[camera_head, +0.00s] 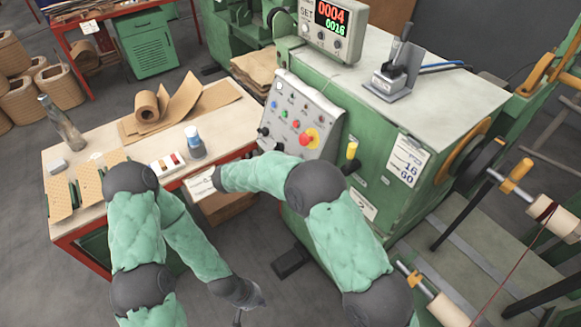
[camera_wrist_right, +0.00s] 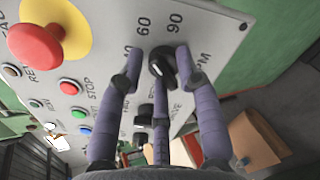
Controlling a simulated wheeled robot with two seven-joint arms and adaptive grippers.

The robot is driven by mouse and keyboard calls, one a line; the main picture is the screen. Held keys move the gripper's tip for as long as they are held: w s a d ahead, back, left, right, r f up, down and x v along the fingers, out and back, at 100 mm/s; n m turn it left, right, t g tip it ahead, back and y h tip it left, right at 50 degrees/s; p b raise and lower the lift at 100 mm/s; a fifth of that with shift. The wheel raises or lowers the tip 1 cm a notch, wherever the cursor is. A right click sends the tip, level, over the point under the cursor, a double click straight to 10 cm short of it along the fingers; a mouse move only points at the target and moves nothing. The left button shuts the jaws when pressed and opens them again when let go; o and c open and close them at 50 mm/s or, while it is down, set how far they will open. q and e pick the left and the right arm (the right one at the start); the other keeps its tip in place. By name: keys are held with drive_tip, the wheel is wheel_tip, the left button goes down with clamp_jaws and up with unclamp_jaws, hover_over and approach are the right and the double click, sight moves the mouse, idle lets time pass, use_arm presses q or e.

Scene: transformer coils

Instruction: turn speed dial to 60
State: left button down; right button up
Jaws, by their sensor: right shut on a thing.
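The grey control panel (camera_head: 300,112) stands on the green machine, with a red emergency button on a yellow base (camera_head: 309,138). In the right wrist view the black speed dial (camera_wrist_right: 163,62) sits on this panel beside the printed marks 40, 60 and 90. My right gripper (camera_wrist_right: 160,64) has its purple-grey fingers closed around the dial. I cannot read its pointer position clearly. In the head view my right forearm reaches to the panel's lower edge, and its fingers are hidden. My left gripper (camera_head: 250,305) hangs low at the bottom, away from the panel, its fingers too small to judge.
A worktable (camera_head: 226,116) with rolled brown sheet, a bottle (camera_head: 62,124) and small parts stands left of the panel. A digital display (camera_head: 331,18) sits above the panel. Winding rollers (camera_head: 552,216) are at far right.

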drive_tip(key=shift+w+r, duration=0.2)
drive_tip(key=shift+r, duration=0.15)
drive_tip(key=o, duration=0.8)
drive_tip(key=shift+f, duration=0.1)
drive_tip(key=shift+s+f, duration=0.1)
drive_tip(key=shift+a, duration=0.15)
drive_tip(key=v, duration=0.7)
drive_tip(key=shift+s+a, duration=0.1)
drive_tip(key=shift+s, duration=0.05)
